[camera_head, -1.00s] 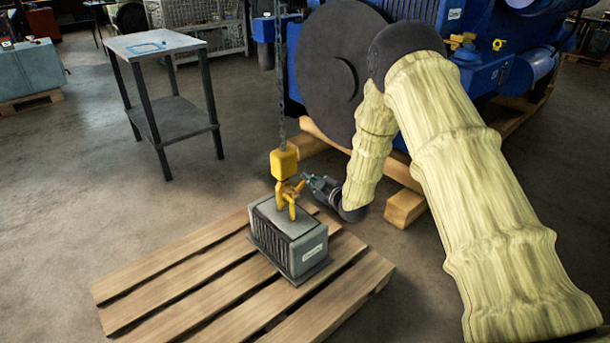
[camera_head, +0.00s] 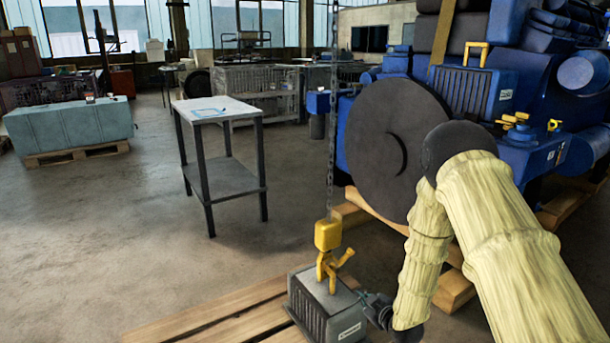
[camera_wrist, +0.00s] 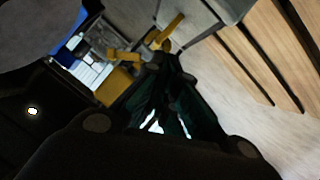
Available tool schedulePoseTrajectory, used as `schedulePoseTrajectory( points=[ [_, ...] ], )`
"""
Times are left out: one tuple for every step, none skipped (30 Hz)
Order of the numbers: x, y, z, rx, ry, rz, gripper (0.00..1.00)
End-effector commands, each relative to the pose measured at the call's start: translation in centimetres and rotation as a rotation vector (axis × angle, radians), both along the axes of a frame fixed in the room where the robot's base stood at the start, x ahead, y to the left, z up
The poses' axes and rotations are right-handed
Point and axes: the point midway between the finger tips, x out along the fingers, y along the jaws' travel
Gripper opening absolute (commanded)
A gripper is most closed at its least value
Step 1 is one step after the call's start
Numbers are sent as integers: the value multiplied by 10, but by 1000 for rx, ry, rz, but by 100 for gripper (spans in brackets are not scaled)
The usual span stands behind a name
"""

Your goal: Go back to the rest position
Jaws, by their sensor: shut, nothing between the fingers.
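My gripper (camera_head: 378,302) is low at the end of my arm in its cream cover, just right of a grey finned block (camera_head: 318,304). It also shows in the wrist view (camera_wrist: 172,75), with its fingers together and nothing held. The block sits on a wooden pallet (camera_head: 205,322). A yellow hook (camera_head: 328,262) hangs on a chain above the block and meets its top. I cannot tell whether my gripper touches the block.
A blue engine (camera_head: 475,92) with a large dark disc (camera_head: 392,140) stands behind my arm on timber beams. A steel table (camera_head: 216,112) stands left of the chain (camera_head: 331,150). Open floor (camera_head: 100,230) lies to the left.

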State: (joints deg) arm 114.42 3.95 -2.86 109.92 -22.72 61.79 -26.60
Motion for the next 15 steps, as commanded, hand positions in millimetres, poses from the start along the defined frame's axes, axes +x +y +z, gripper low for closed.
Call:
schedulePoseTrajectory(
  points=[
    [-23,0,-21,18,67,-27,0],
    [-36,-1,-32,30,104,-45,0],
    [-55,-1,-48,44,155,-70,0],
    [-68,-2,-58,56,193,-89,0],
    [-82,-2,-68,65,230,-108,0],
    [-102,-2,-81,79,282,-134,0],
    [-116,-3,-90,87,319,-154,0],
    [-132,-3,-99,96,357,-175,0],
    [-152,-4,-110,107,406,-202,0],
    [-168,-4,-118,115,443,-225,0],
    [-183,-5,-125,121,480,-244,0],
    [-204,-5,-134,130,529,-275,0],
    [-221,-6,-140,135,566,-296,0],
    [-237,-6,-146,142,603,-320,0],
    [-260,-7,-153,148,651,-350,0]
  ],
)
